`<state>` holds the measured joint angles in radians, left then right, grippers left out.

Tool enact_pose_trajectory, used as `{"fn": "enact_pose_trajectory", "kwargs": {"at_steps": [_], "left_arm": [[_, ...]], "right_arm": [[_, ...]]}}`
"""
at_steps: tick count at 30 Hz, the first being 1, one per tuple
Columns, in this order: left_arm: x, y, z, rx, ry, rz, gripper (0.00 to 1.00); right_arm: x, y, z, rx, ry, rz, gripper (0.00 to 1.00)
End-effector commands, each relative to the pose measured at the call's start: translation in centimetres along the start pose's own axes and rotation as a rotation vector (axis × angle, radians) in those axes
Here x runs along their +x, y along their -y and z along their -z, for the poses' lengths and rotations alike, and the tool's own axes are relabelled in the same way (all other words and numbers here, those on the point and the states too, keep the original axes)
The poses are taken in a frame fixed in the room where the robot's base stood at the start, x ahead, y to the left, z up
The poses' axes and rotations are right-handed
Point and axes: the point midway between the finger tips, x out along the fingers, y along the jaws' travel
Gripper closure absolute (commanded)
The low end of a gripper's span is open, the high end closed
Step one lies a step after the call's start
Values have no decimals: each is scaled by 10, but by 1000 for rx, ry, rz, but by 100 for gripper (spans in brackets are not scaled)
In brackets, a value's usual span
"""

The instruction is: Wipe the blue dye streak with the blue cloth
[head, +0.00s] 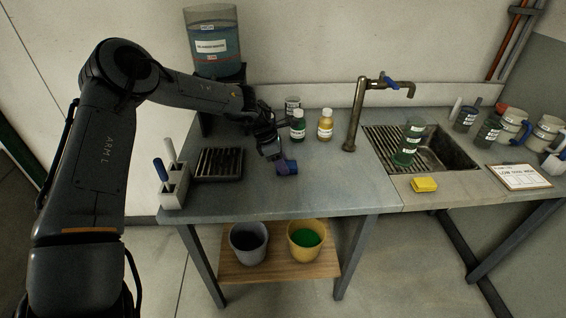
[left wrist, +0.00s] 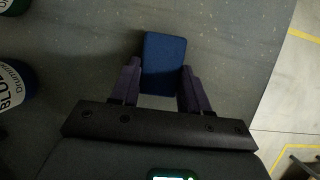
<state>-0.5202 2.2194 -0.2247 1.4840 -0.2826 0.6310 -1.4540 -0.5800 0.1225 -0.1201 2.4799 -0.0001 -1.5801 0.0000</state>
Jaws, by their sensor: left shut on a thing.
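The blue cloth (head: 288,168) is a small dark blue block-like pad at the table's front middle. My left gripper (head: 279,160) is shut on it from the left and back. In the left wrist view the cloth (left wrist: 164,62) sits between the two fingers of the left gripper (left wrist: 161,78) and sticks out past their tips. It is close over the grey tabletop (head: 340,188); I cannot tell whether it touches. I cannot make out a blue dye streak in either view. My right gripper is not in view.
A green bottle (head: 298,128) and a yellow bottle (head: 326,126) stand just behind the gripper. A ridged black tray (head: 218,165) and a pen holder (head: 174,187) are left. A faucet (head: 355,115), sink and yellow sponge (head: 424,185) are right. The front middle tabletop is clear.

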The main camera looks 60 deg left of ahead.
Motion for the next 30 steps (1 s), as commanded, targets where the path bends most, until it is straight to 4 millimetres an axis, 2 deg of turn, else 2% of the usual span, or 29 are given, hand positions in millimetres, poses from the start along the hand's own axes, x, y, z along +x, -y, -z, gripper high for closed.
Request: {"fn": "enact_pose_trajectory", "kwargs": {"at_steps": [1, 13, 30], "left_arm": [[-8, 0, -4, 1, 1, -1, 79], [-44, 0, -20, 3, 3, -2, 79], [-52, 0, -23, 3, 4, -2, 79]], "right_arm": [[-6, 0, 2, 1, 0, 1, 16], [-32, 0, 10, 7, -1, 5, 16], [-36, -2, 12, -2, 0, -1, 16]]}}
